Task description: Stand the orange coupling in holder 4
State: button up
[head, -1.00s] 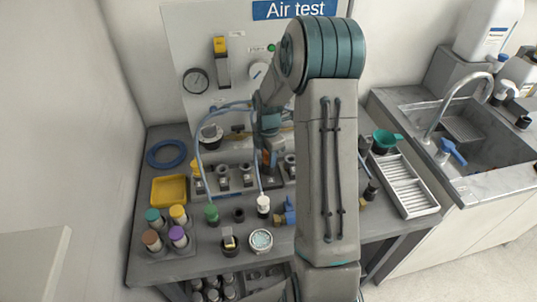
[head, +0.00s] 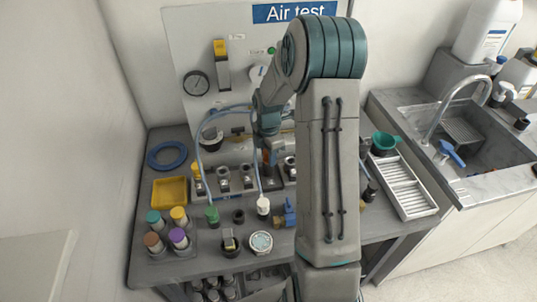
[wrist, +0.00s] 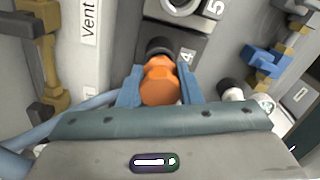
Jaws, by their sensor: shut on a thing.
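The orange coupling (wrist: 160,82) is between the two blue fingers of my gripper (wrist: 160,92) in the wrist view, and the gripper is shut on it. Its far end meets a dark ring (wrist: 160,47) beside the label 4 (wrist: 187,55), which marks holder 4. I cannot tell whether the coupling is seated in the holder or only in front of it.
Holder 5 (wrist: 212,10) is beside holder 4. A blue hose (head: 203,150) hangs close to my gripper. A blue valve (head: 289,213) and a white-topped fitting (head: 263,206) stand in front. A yellow tray (head: 170,191) and several colored-cap bottles (head: 179,237) are at left.

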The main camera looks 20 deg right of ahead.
dwell(0.4)
jog(key=shift+f+b, duration=0.5)
jog(key=shift+f, duration=0.3)
jog(key=o, duration=1.1)
jog(key=shift+r, duration=0.1)
jog(key=shift+r, duration=0.1)
notch_tip(320, 180, up, 14)
jog(key=shift+f+b, duration=0.2)
jog(key=shift+b, duration=0.25)
